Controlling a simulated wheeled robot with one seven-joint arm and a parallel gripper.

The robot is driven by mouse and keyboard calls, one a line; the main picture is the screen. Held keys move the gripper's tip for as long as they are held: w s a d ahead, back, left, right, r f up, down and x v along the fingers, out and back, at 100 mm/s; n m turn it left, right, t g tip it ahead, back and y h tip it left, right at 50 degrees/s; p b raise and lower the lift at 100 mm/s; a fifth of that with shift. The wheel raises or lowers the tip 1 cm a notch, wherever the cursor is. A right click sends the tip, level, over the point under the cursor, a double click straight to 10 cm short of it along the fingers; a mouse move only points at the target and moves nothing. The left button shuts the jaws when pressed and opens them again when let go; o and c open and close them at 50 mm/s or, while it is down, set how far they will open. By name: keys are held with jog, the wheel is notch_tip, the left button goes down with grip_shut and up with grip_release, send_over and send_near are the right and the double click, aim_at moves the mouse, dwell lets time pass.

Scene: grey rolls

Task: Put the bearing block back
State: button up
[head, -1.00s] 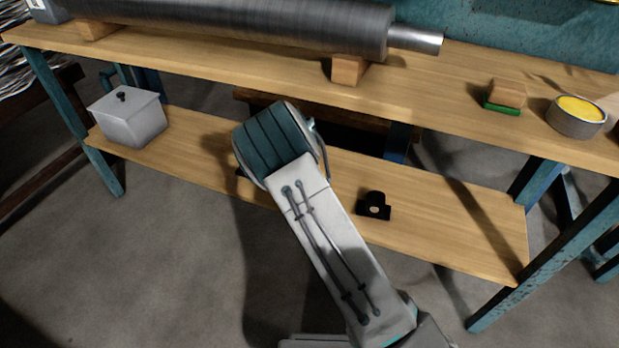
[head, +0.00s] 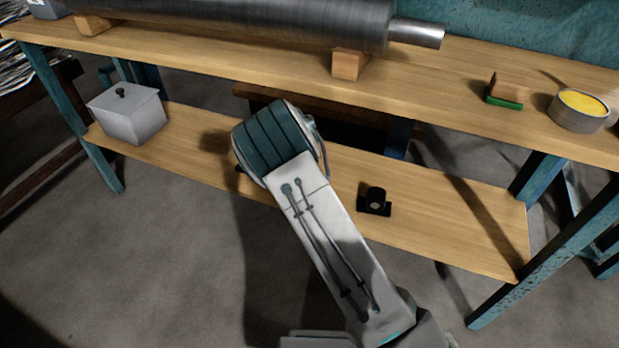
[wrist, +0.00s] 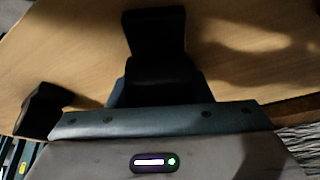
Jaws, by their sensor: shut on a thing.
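The black bearing block (head: 375,208) shows in the head view at the lower shelf, just right of my arm, with a pale round spot on its front. In the wrist view a black shape, which I take for the bearing block (wrist: 155,32), is held at the tip of my gripper (wrist: 155,75). The dark fingers and block blend together, so their contact edges cannot be told. In the head view my gripper is hidden behind my arm. Whether the block touches the shelf is unclear.
The lower shelf (head: 460,228) is clear to the right. A lidded grey box (head: 130,118) stands at its left end. Another black thing (wrist: 40,105) shows in the wrist view.

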jog(key=o, duration=1.5)
jog(key=shift+f, duration=0.1)
jog(key=p+v, duration=0.5)
jog(key=v, duration=0.7)
